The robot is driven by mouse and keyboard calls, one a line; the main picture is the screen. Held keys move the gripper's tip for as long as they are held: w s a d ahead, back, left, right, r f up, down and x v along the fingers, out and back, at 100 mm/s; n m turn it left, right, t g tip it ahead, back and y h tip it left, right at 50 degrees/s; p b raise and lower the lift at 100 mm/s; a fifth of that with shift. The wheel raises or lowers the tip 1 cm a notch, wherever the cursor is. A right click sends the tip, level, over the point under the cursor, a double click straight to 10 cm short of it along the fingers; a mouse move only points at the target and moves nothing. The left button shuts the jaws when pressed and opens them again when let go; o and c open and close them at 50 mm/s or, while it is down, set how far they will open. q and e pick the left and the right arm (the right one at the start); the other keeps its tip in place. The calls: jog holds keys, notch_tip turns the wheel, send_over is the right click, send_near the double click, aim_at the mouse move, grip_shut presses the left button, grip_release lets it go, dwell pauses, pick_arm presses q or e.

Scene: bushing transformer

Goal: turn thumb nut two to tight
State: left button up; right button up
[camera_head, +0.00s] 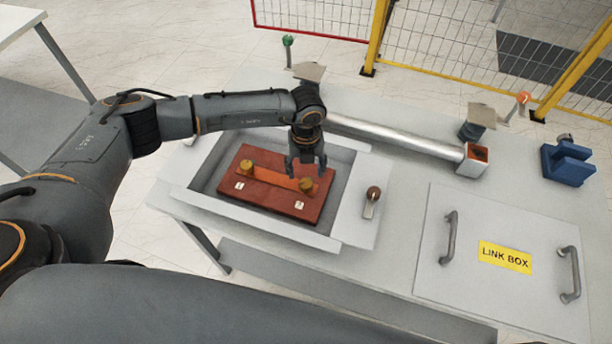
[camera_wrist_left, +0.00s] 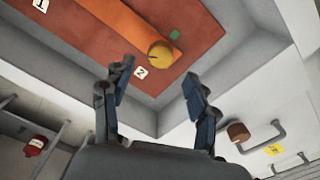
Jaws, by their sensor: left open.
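Thumb nut two (camera_head: 307,185), a brass-coloured knob, stands at the right end of an orange bar (camera_head: 277,176) on a red-brown base, near the label "2" (camera_head: 299,205). In the left wrist view thumb nut two (camera_wrist_left: 160,54) shows as a round yellow top with a dark line, with a small green mark (camera_wrist_left: 175,35) beside it. My left gripper (camera_head: 306,168) points down just above and behind the nut. Its fingers (camera_wrist_left: 158,76) are spread and empty, apart from the nut. The other nut (camera_head: 246,167) is near label "1". My right gripper is not in view.
The base sits in a grey open box whose walls (camera_head: 270,230) surround it. A lever with a brown knob (camera_head: 373,194) is right of it. A silver tube (camera_head: 395,137) lies behind. A "LINK BOX" lid (camera_head: 450,295) with two handles and a blue block (camera_head: 567,163) are farther right.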

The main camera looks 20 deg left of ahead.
aim_at(306, 183)
pick_arm(q)
notch_tip(306, 183, down, 6)
jog(key=shift+r+p, duration=0.1)
jog(key=shift+p, duration=0.45)
jog(key=c, duration=1.2)
